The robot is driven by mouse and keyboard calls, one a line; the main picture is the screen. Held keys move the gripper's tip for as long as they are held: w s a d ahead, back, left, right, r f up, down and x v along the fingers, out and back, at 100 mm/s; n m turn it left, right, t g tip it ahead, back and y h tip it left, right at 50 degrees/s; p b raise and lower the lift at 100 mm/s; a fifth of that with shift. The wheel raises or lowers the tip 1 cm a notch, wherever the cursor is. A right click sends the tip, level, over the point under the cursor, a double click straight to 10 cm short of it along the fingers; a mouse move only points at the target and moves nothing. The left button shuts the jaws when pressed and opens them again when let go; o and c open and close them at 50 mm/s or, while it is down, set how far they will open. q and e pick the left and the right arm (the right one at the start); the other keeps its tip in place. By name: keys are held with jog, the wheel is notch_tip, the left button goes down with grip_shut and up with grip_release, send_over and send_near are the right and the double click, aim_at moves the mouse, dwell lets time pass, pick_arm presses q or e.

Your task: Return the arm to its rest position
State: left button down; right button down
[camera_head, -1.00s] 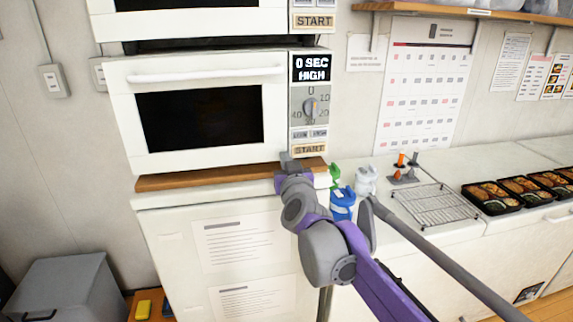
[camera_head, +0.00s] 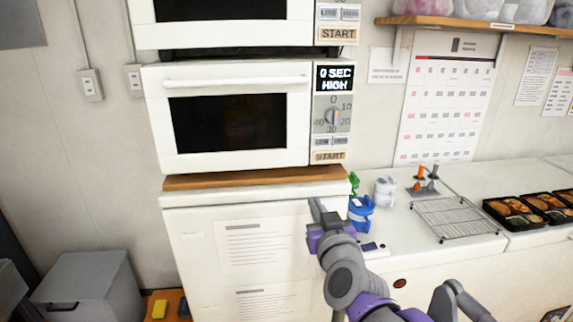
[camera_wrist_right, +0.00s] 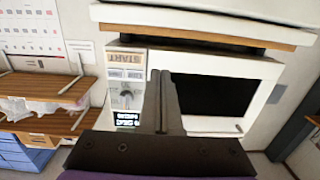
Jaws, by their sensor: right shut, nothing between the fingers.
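My right arm reaches up from the lower right in the head view. Its gripper (camera_head: 316,208) is in front of the white cabinet, below the microwave (camera_head: 240,78) and apart from its START button (camera_head: 329,156). The fingers are together and empty in the right wrist view (camera_wrist_right: 164,100). That view looks toward the microwave upside down, with the fingers overlapping its front between the control panel and the dark window. The display reads 0 SEC HIGH and the door is shut. My left gripper does not show.
A blue container (camera_head: 361,215) and a white one (camera_head: 385,192) stand on the counter just right of the gripper. Further right are a wire rack (camera_head: 455,219) and black bento trays (camera_head: 511,214). A grey bin (camera_head: 88,282) stands at the lower left. Free space lies left of the arm.

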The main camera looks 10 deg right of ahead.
jog(key=s+d+f+g+p, duration=0.2)
jog(key=s+f+g, duration=1)
jog(key=s+f, duration=1.3)
notch_tip(320, 180, down, 4)
jog(key=shift+s+d+r+p, duration=0.15)
jog(key=shift+r+p, duration=0.1)
jog(key=shift+p, duration=0.15)
